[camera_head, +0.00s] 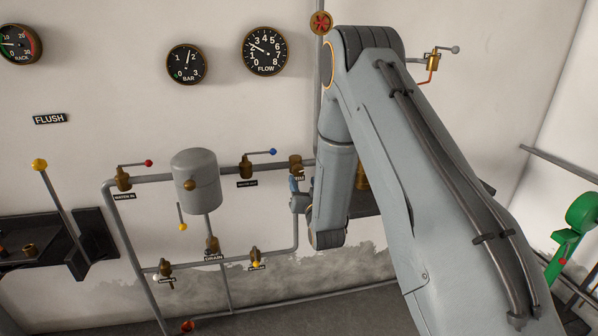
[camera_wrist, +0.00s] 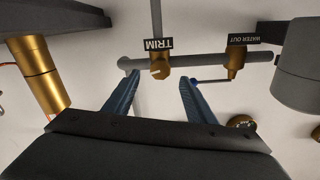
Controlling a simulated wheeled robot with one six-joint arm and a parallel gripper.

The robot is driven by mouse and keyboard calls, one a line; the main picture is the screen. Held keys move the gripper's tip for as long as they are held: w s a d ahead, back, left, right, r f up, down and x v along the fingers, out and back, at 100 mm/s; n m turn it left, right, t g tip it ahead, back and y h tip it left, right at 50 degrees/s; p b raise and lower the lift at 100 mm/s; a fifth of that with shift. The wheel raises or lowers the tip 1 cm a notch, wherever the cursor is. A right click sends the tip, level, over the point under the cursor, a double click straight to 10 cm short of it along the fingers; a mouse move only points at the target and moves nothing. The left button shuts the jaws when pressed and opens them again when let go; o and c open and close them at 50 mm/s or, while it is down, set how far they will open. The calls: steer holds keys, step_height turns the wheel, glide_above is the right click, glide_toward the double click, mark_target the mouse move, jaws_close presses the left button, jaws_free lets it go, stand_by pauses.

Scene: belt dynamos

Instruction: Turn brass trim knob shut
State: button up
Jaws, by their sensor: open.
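The brass trim knob (camera_wrist: 159,70) shows in the wrist view on a grey pipe beside the upside-down TRIM label (camera_wrist: 159,44). My gripper (camera_wrist: 159,80) is open, with one blue finger to each side of the knob in the picture. The fingertips look apart from it, and I cannot tell how far off they are in depth. In the head view the brass trim valve (camera_head: 296,161) is at the right end of the upper pipe. My gripper (camera_head: 294,184) is just below it there, and my arm hides the area to the right.
The WATER OUT valve (camera_wrist: 236,62) with its blue lever is close to the right finger in the wrist view. A grey tank (camera_head: 195,180) stands left in the head view. A large brass cylinder (camera_wrist: 38,75) is at the wrist view's left. Bare wall lies between.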

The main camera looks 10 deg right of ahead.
mark_target(299, 172)
steer(key=w+p, duration=0.2)
steer(key=w, duration=0.5)
steer(key=shift+w, duration=0.25)
steer(key=c, duration=1)
